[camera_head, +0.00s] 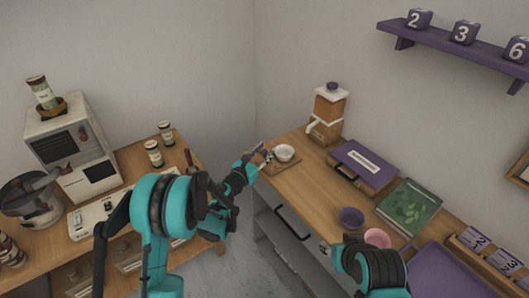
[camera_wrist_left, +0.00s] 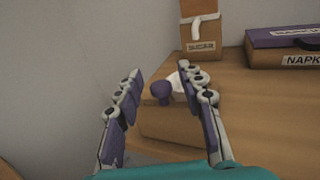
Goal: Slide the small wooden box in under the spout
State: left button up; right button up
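The small wooden box (camera_head: 285,167) sits near the left end of the right-hand counter, with a white bowl (camera_head: 284,152) on top. In the left wrist view its wooden face (camera_wrist_left: 178,124) and a purple knob (camera_wrist_left: 160,91) show. My left gripper (camera_head: 263,152) is at the box's near left side. In the wrist view my left gripper (camera_wrist_left: 163,78) is open, its fingers apart on either side of the knob; I cannot tell whether they touch it. The dispenser (camera_head: 328,113) with a white spout (camera_head: 312,128) stands behind the box. My right gripper is hidden.
A napkin box (camera_head: 364,165), green book (camera_head: 408,206), purple bowl (camera_head: 351,216) and pink bowl (camera_head: 377,238) stand further right on the counter (camera_head: 312,188). A wall rises behind the dispenser. Bare counter lies between box and dispenser. A coffee machine (camera_head: 72,130) stands on the left counter.

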pick_arm(q)
grip_shut()
jog(key=shift+d, duration=0.1)
jog(key=w+d, duration=0.2)
jog(key=d, duration=0.1)
jog(key=w+d, duration=0.2)
jog(key=d, duration=0.1)
jog(key=w+d, duration=0.3)
jog(key=shift+w+d+b, duration=0.1)
jog(key=shift+d+b, duration=0.2)
jog(key=shift+b, duration=0.1)
jog(key=shift+r, duration=0.1)
jog(key=shift+c, duration=0.3)
grip_release()
jog(key=shift+d, duration=0.1)
jog(key=shift+o, duration=0.3)
jog(key=shift+w+d, duration=0.1)
